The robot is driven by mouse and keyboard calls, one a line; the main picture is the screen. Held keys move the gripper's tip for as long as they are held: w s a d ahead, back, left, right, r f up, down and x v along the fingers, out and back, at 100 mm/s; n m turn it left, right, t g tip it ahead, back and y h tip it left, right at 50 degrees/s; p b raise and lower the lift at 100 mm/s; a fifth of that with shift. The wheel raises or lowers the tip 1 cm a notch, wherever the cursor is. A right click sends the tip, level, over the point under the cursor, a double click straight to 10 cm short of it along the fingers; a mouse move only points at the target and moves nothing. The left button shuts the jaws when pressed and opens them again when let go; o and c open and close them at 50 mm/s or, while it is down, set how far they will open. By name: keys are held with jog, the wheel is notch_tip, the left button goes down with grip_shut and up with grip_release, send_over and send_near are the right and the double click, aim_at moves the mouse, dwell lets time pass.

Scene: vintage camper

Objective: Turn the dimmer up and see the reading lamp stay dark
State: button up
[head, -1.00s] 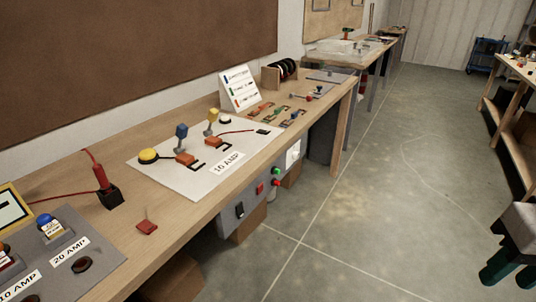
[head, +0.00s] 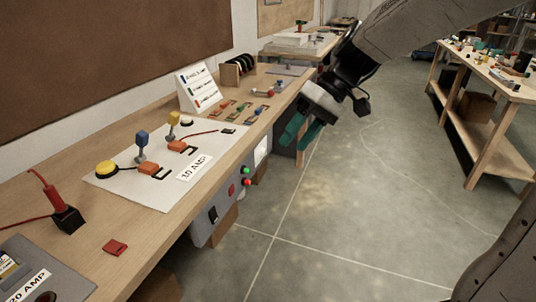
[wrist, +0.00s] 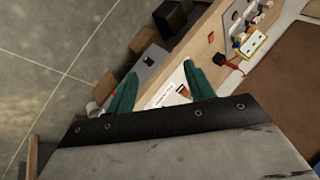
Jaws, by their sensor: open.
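I cannot make out a dimmer or a reading lamp for certain in either view. A grey control box (head: 218,208) is fixed under the front edge of the workbench. It carries a black rocker switch (head: 213,214), a red square button (head: 231,190), small green and red knobs (head: 246,176), and a pale bright square plate (head: 262,149) at its far end. My gripper (head: 299,138) hangs over the floor just right of the bench edge, beyond the box, its teal fingers apart and empty. In the wrist view my gripper (wrist: 160,72) is also spread, with the bench beyond it.
The wooden bench (head: 140,228) holds a white board (head: 150,190) with coloured plugs, a label card (head: 199,88), a red-handled plug in a black block (head: 66,217) and a red tile (head: 115,247). Another table (head: 505,85) stands right. The floor between is clear.

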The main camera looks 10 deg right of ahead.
jog(key=w+d+f+n+t+y, duration=0.1)
jog(key=w+f+n+t+y, duration=0.15)
jog(key=w+f, duration=0.7)
jog(key=w+d+f+n+t+y, duration=0.1)
jog(key=w+f+y, duration=0.25)
jog(key=w, duration=1.25)
jog(key=t+y, duration=0.2)
jog(key=t, duration=0.5)
send_near(266, 152)
jog(key=x, duration=0.8)
jog(key=shift+w+a+f, duration=0.1)
jog(key=shift+w+a, duration=0.15)
jog(key=c, duration=1)
